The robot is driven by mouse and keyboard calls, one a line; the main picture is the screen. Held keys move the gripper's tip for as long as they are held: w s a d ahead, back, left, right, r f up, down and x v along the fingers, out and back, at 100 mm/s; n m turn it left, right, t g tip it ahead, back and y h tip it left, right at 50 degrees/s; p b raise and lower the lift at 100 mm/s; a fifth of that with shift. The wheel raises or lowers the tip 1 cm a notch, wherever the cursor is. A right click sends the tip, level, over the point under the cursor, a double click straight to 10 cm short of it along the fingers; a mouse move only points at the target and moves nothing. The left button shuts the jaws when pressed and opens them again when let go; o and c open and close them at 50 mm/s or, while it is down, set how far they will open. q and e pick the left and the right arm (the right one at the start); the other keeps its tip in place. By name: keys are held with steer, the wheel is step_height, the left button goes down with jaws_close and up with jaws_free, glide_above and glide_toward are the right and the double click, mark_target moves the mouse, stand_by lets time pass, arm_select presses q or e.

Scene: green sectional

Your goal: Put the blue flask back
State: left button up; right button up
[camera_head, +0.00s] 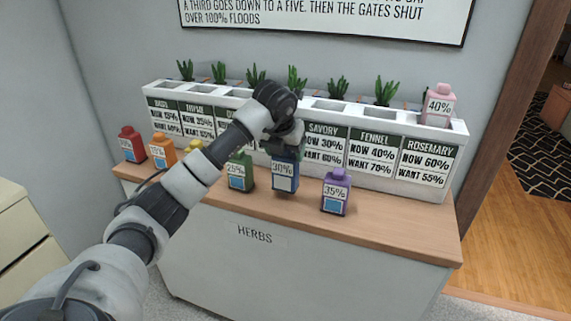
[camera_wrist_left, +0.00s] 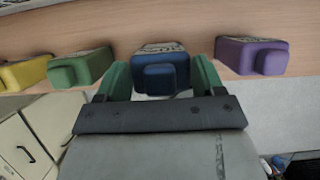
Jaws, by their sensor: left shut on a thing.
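The blue flask (camera_head: 285,175), labelled 30%, is upright at the wooden counter, between the green flask (camera_head: 240,172) and the purple flask (camera_head: 336,192). My left gripper (camera_head: 286,146) comes down over its top and is shut on it. In the left wrist view the blue flask (camera_wrist_left: 160,68) sits between the green finger pads of my left gripper (camera_wrist_left: 161,80). I cannot tell whether its base touches the counter. My right gripper is not in view.
Red (camera_head: 131,144), orange (camera_head: 161,150) and yellow flasks stand further left on the counter (camera_head: 390,225). A white planter (camera_head: 456,160) with herb signs runs behind; a pink flask (camera_head: 438,105) stands on its right end. The counter right of the purple flask is clear.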

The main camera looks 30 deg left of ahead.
arm_select(q)
steer(key=shift+f, duration=1.65)
steer(key=shift+f, duration=0.15)
steer(key=o, duration=1.3)
steer(key=shift+s+r, duration=0.1)
steer(key=shift+r, duration=0.45)
steer(key=v, duration=1.1)
steer(key=shift+s+d, duration=0.1)
